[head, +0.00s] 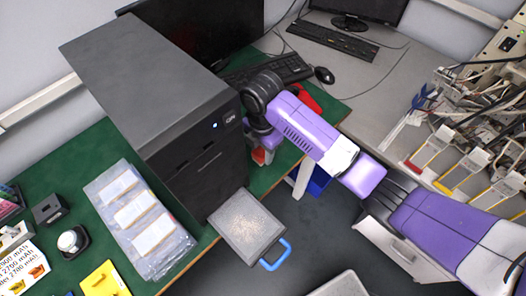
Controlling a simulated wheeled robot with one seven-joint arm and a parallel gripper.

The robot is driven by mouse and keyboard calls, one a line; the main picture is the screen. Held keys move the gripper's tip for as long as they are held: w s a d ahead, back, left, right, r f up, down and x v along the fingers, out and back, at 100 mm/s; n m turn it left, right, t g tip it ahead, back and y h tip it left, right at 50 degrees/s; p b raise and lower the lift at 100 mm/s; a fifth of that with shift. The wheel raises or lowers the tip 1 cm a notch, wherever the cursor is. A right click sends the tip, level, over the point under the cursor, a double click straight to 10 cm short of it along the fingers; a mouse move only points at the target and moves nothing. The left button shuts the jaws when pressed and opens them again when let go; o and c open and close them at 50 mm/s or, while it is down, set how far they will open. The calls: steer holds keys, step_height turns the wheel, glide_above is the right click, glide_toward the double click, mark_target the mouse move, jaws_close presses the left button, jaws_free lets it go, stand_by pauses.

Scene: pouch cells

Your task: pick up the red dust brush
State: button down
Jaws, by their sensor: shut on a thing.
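My gripper (262,149) points down beside the right side of the black computer tower, over the near edge of the green mat. It is shut on a red thing (258,156), taken as the red dust brush; only a small red part with a pale bit beside it shows. The jaws and the tower's edge hide the rest, so its shape and whether it touches the mat cannot be told. Another red thing (309,99) lies on the mat behind my forearm, partly covered by it.
The computer tower (195,170) stands close left of my gripper. A keyboard (283,70) and mouse (324,75) lie behind. A grey tray with a blue handle (277,256) is in front. Bagged pouch cells (137,215) lie left. Wired equipment (470,150) fills the right.

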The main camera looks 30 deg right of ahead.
mark_target(262, 150)
steer(key=shift+r, duration=0.1)
step_height(262, 150, up, 20)
steer(key=p, duration=0.4)
